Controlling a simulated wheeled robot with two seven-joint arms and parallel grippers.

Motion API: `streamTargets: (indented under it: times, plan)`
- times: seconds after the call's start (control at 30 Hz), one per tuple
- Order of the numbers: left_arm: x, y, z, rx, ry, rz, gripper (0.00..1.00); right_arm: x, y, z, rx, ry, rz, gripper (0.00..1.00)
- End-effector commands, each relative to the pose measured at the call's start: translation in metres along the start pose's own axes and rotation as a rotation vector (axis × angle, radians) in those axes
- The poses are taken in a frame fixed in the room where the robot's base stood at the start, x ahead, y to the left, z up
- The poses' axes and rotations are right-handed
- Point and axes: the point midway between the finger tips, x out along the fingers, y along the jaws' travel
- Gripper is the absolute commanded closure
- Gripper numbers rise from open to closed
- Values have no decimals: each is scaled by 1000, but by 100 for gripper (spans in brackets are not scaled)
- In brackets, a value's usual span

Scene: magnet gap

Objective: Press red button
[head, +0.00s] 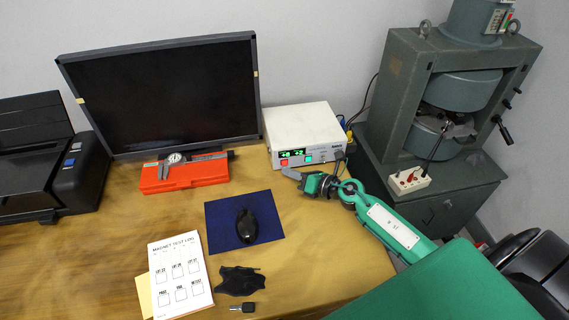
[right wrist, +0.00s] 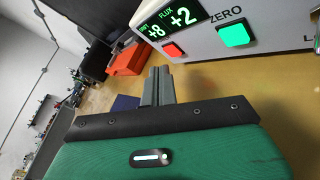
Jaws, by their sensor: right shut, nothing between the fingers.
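The red button (right wrist: 173,50) is a square on the front of a white box (head: 303,124), below its green-lit display (right wrist: 172,22). In the head view the red button (head: 284,162) is small, at the left of the front panel. A green button (right wrist: 234,35) marked ZERO sits to its right. My right gripper (head: 287,173) is shut and empty, just in front of the panel's lower left. In the right wrist view its fingertips (right wrist: 157,76) point toward the box, below and left of the red button, with a visible gap. My left gripper is not in view.
A monitor (head: 165,95) stands left of the box, with a caliper on an orange case (head: 185,177) before it. A mouse (head: 246,226) lies on a blue mat (head: 270,215). A large magnet (head: 459,92) stands right. The wooden desk is clear around the mat's right side.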

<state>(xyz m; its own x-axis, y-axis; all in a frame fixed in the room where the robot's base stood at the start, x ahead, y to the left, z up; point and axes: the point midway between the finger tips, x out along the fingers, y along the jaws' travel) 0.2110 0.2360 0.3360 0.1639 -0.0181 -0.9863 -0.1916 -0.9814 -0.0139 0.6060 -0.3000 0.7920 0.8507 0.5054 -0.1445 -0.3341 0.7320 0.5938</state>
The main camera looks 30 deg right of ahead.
Motion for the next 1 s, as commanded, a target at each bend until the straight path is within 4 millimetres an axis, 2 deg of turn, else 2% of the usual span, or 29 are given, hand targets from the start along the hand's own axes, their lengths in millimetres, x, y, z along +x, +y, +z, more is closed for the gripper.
streamTargets:
  times: [0.5,1.0]
  plan:
    - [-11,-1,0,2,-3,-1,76,-36,26,-25,1,1,-1,100]
    - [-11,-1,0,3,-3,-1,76,-38,28,-27,0,0,0,100]
